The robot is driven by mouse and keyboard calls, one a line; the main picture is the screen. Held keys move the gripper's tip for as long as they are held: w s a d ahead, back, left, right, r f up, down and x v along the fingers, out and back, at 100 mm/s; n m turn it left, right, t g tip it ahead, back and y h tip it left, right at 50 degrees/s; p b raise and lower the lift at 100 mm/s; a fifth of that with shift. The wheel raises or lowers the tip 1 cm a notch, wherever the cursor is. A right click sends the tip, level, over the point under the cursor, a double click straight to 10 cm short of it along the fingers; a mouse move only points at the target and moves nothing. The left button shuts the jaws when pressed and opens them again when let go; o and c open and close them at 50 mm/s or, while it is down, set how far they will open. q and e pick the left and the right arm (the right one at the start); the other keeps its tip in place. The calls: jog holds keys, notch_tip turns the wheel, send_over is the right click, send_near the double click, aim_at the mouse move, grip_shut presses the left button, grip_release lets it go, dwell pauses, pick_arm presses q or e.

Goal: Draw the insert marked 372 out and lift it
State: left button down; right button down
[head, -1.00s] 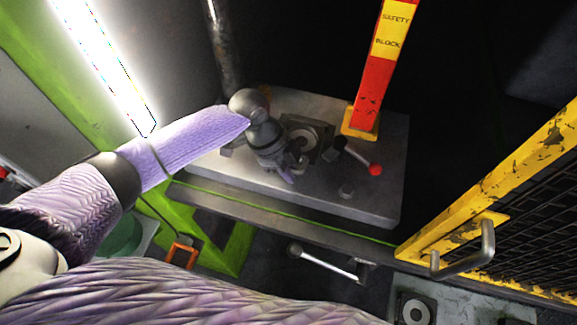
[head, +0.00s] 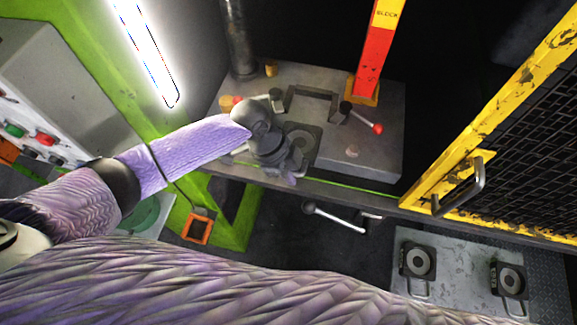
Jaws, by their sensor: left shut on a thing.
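The insert (head: 306,136), a dark square block with a round grey ring on top, is at the front part of the press bed (head: 375,155). No number is readable on it from here. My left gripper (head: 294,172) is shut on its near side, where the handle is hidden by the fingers. Behind it, a dark U-shaped seat (head: 312,92) on the bed stands empty. I cannot tell whether the insert touches the bed or is raised slightly above it. My right gripper is out of view.
Levers with a red knob (head: 378,128) and an orange knob (head: 227,103) flank the seat. A yellow mesh guard (head: 480,130) is at right. Two similar inserts (head: 418,259) (head: 511,278) lie on a grey table (head: 462,262).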

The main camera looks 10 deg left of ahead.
pick_arm(q)
jog(key=c, duration=0.6)
grip_release()
jog(key=v, duration=1)
jog(key=shift+b, duration=0.35)
jog(key=shift+f, duration=0.1)
